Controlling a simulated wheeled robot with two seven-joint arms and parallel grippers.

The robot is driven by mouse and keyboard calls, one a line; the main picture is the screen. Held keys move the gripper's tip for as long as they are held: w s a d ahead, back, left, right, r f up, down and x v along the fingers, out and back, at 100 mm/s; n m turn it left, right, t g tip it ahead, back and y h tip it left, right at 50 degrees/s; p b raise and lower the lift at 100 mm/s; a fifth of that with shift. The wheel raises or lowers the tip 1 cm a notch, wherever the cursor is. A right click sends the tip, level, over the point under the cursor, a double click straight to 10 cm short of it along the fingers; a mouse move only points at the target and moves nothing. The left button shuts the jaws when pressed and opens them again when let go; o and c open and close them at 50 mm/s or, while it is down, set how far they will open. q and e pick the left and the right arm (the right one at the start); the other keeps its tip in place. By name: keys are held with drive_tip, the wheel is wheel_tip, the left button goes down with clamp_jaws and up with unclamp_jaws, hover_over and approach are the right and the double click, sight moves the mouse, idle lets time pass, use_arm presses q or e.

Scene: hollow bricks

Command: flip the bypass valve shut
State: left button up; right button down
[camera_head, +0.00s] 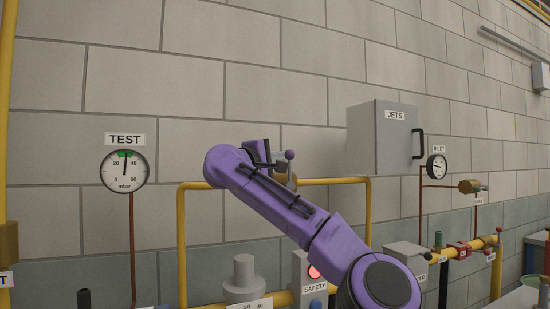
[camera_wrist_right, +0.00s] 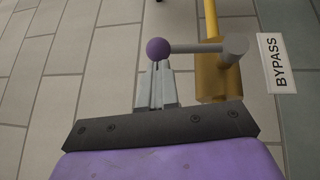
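The bypass valve's brass body (camera_wrist_right: 212,88) sits on a yellow pipe in the right wrist view, beside a BYPASS label (camera_wrist_right: 280,62). Its grey lever (camera_wrist_right: 195,48) stands across the pipe and ends in a purple ball knob (camera_wrist_right: 158,49). The knob also shows in the head view (camera_head: 289,154), above the horizontal bypass pipe (camera_head: 335,181). My right gripper (camera_wrist_right: 158,66) has its fingers together, with the tips right at the knob; I cannot tell whether they touch it. In the head view my right gripper (camera_head: 272,155) and arm hide most of the valve. My left gripper is out of view.
A grey JETS box (camera_head: 380,140) hangs on the wall to the right of the gripper. A TEST gauge (camera_head: 124,170) is at left. A SAFETY box (camera_head: 308,275) with a red light and a grey fitting (camera_head: 244,278) stand below the arm.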

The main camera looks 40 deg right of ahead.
drive_tip(key=w+b+v, duration=0.1)
drive_tip(key=b+v, duration=0.1)
drive_tip(key=v, duration=0.4)
drive_tip(key=w+b+v, duration=0.1)
drive_tip(key=b+v, duration=0.1)
drive_tip(key=v, duration=0.5)
drive_tip(key=shift+w+a+f, duration=0.2)
drive_tip(key=shift+w+f, duration=0.15)
drive_tip(key=shift+w, duration=0.05)
